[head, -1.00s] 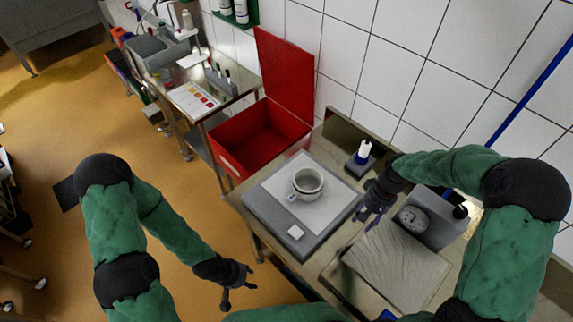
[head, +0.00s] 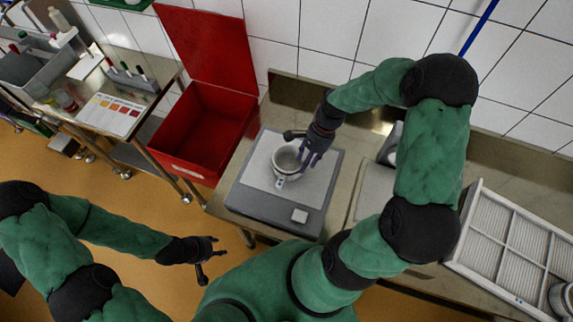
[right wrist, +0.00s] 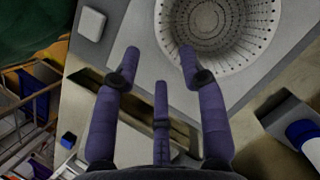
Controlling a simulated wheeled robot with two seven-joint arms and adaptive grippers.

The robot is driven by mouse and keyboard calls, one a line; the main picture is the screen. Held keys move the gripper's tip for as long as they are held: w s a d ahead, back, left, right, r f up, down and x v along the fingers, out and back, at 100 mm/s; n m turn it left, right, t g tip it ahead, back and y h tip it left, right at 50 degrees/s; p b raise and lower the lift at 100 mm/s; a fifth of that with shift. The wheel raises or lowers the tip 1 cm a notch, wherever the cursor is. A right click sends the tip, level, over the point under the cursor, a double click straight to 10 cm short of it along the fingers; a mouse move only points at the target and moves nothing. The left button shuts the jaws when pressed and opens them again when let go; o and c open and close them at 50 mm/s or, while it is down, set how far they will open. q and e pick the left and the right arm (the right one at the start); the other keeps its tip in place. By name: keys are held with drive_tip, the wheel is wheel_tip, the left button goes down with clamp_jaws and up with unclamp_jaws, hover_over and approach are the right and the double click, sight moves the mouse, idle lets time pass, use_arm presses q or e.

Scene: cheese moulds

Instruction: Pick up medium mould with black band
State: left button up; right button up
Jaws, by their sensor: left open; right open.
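A white round mould (head: 285,166) stands upright on the pale sheet of a grey platform. In the right wrist view the mould (right wrist: 240,25) shows from above, with a perforated inner wall and floor. I cannot make out a black band on it. A small bluish tag shows on its front. My right gripper (head: 304,158) is open at the mould's right side, its fingers partly covering the rim; in the right wrist view the open fingers (right wrist: 160,62) reach toward the rim, with nothing held. I cannot tell whether they touch it. My left gripper (head: 206,258) is open and empty, low beside the bench.
The grey platform (head: 270,211) carries a small white block (head: 299,216). An open red bin (head: 200,130) stands at its left. A white divided rack (head: 510,245) is on the right. A blue-and-white bottle (right wrist: 305,140) shows near the mould in the right wrist view.

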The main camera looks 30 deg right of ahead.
sight(299, 178)
drive_tip(key=shift+w+x, duration=0.1)
drive_tip(key=shift+x, duration=1.55)
drive_tip(key=shift+w+x, duration=0.15)
drive_tip(key=shift+x, duration=1.55)
drive_tip(key=shift+d, duration=0.15)
drive_tip(key=shift+c, duration=0.3)
clamp_jaws()
